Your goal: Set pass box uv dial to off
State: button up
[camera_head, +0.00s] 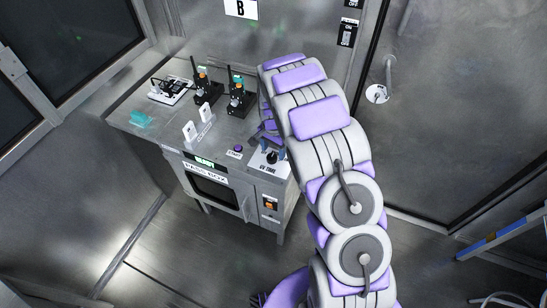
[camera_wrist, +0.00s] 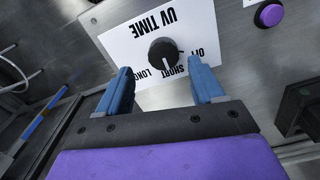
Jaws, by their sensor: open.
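The UV dial is a black round knob (camera_wrist: 163,51) on a white plate (camera_wrist: 122,45) marked UV TIME, OFF, SHORT and LONG. The plate appears upside down in the wrist view. The knob's white pointer line faces down in the picture, toward SHORT. My gripper (camera_wrist: 161,72) is open, its two blue fingers on either side below the knob, with nothing visible between them. Whether they touch the knob I cannot tell. In the head view the dial (camera_head: 271,157) sits at the right front corner of the pass box (camera_head: 222,178) top, with my arm partly over it.
A purple button (camera_head: 238,150) lies left of the dial; it also shows in the wrist view (camera_wrist: 270,14). White upright holders (camera_head: 198,129) and black devices (camera_head: 238,100) stand on the counter behind. An orange-lit switch (camera_head: 269,204) is on the box's front. The floor at left is clear.

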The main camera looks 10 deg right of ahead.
aim_at(271, 157)
jog(key=f, duration=0.1)
jog(key=a+f, duration=0.1)
jog(key=f, duration=0.2)
jog(key=shift+a+f+b, duration=0.1)
jog(key=shift+a+b, duration=0.2)
jog(key=shift+a, duration=0.05)
jog(key=shift+d, duration=0.7)
jog(key=shift+a, duration=0.1)
jog(key=shift+c, duration=1.4)
jog(key=shift+a, duration=0.3)
jog(key=c, duration=0.3)
jog(key=shift+d, duration=0.1)
jog(key=c, duration=0.5)
